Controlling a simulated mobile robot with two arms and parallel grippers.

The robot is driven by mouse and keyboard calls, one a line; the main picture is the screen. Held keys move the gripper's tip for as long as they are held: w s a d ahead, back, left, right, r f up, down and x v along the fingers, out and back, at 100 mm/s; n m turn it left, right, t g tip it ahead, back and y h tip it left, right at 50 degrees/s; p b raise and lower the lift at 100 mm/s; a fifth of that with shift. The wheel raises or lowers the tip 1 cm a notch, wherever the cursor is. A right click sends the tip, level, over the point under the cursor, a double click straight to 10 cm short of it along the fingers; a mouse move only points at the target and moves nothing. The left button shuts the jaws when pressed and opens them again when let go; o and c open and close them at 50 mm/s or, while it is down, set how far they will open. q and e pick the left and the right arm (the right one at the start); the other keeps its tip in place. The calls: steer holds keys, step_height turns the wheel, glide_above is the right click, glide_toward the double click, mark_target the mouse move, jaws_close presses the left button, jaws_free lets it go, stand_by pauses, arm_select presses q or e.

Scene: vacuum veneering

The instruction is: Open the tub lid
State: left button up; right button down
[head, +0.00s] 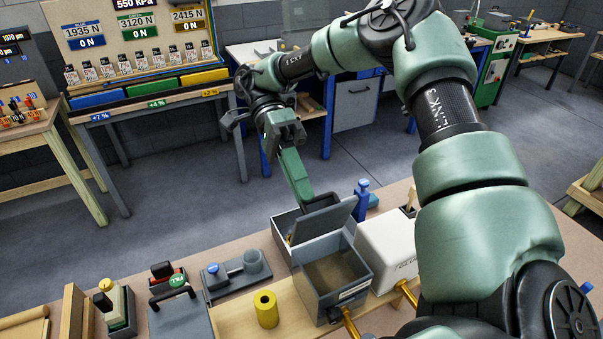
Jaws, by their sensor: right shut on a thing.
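The tub (352,291) is a grey open-topped box on the bench, with a brownish inside showing. Its grey lid (325,229) is tilted up at the tub's far edge, so the tub's mouth is uncovered. A dark handle (322,202) is at the lid's upper edge. My right gripper (306,198) reaches down from above and is shut at this handle; the exact grip of the fingertips is small and partly hidden. My left gripper is not in view.
A white box (386,252) stands right of the tub, and a blue-topped tool (361,198) behind it. A yellow roll (265,309) stands left of the tub. A grey holder (222,276) and a grey case (180,317) are farther left. Open floor lies beyond the bench.

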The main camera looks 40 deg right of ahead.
steer(key=shift+f, duration=0.1)
steer(key=c, duration=1.5)
jaws_free()
